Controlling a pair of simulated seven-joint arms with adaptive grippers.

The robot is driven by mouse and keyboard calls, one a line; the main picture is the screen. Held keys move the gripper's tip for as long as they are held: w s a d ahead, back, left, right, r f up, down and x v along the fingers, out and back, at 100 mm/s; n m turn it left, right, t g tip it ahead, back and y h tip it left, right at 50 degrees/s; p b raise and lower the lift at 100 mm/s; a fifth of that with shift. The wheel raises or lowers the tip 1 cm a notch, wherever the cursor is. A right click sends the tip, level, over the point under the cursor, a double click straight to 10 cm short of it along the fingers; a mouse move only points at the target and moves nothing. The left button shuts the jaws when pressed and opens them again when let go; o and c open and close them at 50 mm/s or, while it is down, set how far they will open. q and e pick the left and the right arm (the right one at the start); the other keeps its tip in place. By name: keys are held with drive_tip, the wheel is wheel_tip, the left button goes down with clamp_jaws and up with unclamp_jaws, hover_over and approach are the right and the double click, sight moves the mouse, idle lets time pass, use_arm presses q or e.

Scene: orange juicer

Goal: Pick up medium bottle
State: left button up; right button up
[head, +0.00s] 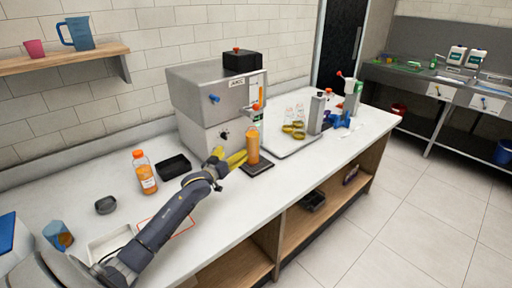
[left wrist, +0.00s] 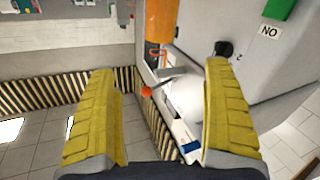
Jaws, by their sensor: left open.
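An orange-filled bottle (head: 252,146) stands upright on a dark pad (head: 257,168) under the spout of the grey juicer (head: 212,100). Its orange body (left wrist: 160,20) also shows at the top of the left wrist view, beyond my fingertips. Another orange bottle (head: 145,175) with an orange cap and white label stands on the counter to the left. I cannot tell from the frames which one is the medium bottle. My left gripper (head: 232,153) has its yellow fingers spread just left of the bottle at the juicer. In the left wrist view, the space between the fingers (left wrist: 165,78) holds nothing.
A black tray (head: 173,167) and a small dark bowl (head: 106,205) lie on the counter (head: 97,181) near my left arm. A tray (head: 294,143) with glasses is right of the juicer. Open shelves (head: 310,210) are below.

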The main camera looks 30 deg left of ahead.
sight(249, 138)
use_arm(q)
drive_tip(key=w, duration=0.4)
drive_tip(key=w+m, duration=0.1)
drive_tip(key=w, duration=0.2)
drive_tip(key=w+a+m, duration=0.1)
drive_tip(key=w, duration=0.3)
drive_tip(key=shift+w, duration=0.35)
drive_tip(key=shift+w+d, duration=0.15)
drive_tip(key=shift+w, duration=1.5)
drive_tip(key=shift+w+f, duration=0.1)
drive_tip(key=shift+w, duration=0.9)
drive_tip(key=c, duration=1.5)
drive_tip(key=shift+c, duration=0.8)
